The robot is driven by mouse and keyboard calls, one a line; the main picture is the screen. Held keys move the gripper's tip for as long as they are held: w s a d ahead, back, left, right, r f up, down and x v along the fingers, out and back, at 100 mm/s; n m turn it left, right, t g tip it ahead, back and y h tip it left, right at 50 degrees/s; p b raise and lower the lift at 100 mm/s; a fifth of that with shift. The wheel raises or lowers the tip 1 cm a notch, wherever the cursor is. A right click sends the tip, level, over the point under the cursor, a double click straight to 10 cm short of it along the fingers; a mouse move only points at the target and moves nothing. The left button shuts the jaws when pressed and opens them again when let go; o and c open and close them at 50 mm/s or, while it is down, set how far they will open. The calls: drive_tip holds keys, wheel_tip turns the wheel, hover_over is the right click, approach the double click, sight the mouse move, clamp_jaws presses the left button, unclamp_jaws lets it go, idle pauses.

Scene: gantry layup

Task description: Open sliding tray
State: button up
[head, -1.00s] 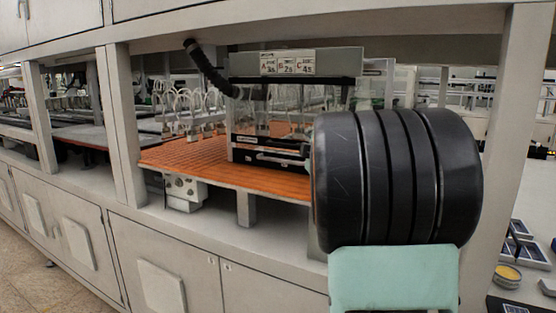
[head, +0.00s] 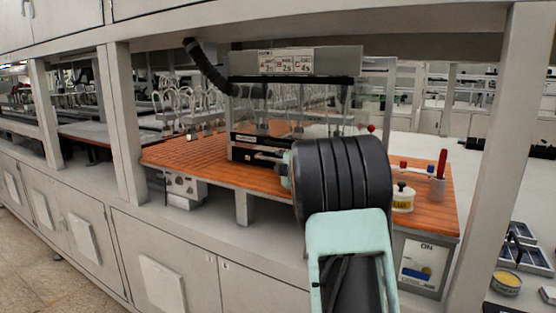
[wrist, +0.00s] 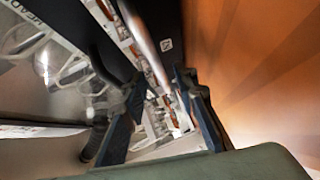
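The machine with a transparent cover (head: 300,100) stands on the orange work surface. The sliding tray (head: 240,140) seems to be its low black front part, with a silver bar along it; the tray looks shut, though its right end is hidden behind my arm. In the wrist view a silver bar (wrist: 147,45), probably the tray's handle, runs down toward the space between my fingers. My gripper (wrist: 160,85) is open, its two black fingers apart on either side of the bar's lower end. I cannot tell whether they touch it. In the head view my gripper is mostly hidden by my arm.
The orange surface (head: 190,152) is clear left of the machine. A grey post (head: 510,130) and an overhead beam frame the bay. A black hose (head: 207,68) hangs above.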

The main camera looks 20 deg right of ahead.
sight(278, 160)
drive_tip(key=shift+w+d+f, duration=0.1)
drive_tip(key=shift+w+f, duration=0.05)
drive_tip(key=shift+w, duration=0.7)
drive_tip(key=shift+w+d+f, duration=0.1)
drive_tip(key=shift+w, duration=0.75)
clamp_jaws()
